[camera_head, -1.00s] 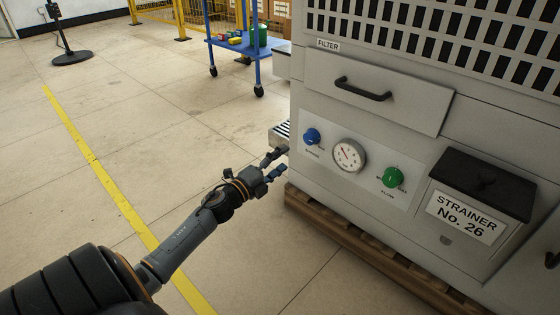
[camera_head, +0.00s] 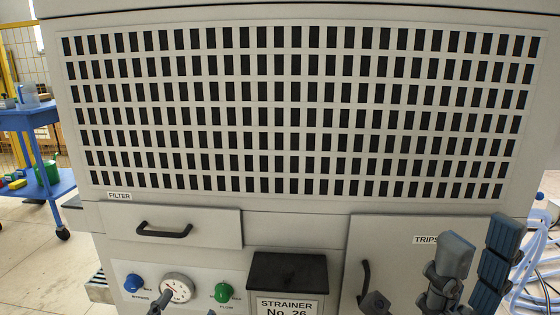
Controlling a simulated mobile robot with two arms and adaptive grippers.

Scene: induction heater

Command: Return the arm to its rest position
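My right gripper (camera_head: 476,252) rises from the bottom right of the head view, in front of the cabinet door marked TRIPS. Its dark, bluish fingers point up and stand apart, with nothing seen between them. Dark tips at the bottom left, beside and below the gauge, look like my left gripper (camera_head: 187,308). They are apart with nothing visible between them. The rest of the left gripper and arm is below the picture.
The grey cabinet (camera_head: 300,199) with its slotted grille fills most of the view. Its drawer handle (camera_head: 164,230), gauge (camera_head: 178,285), blue knob (camera_head: 133,283), green knob (camera_head: 222,292) and black strainer lid (camera_head: 288,271) face me. A blue cart (camera_head: 48,185) stands left; pale hoses (camera_head: 530,255) lie right.

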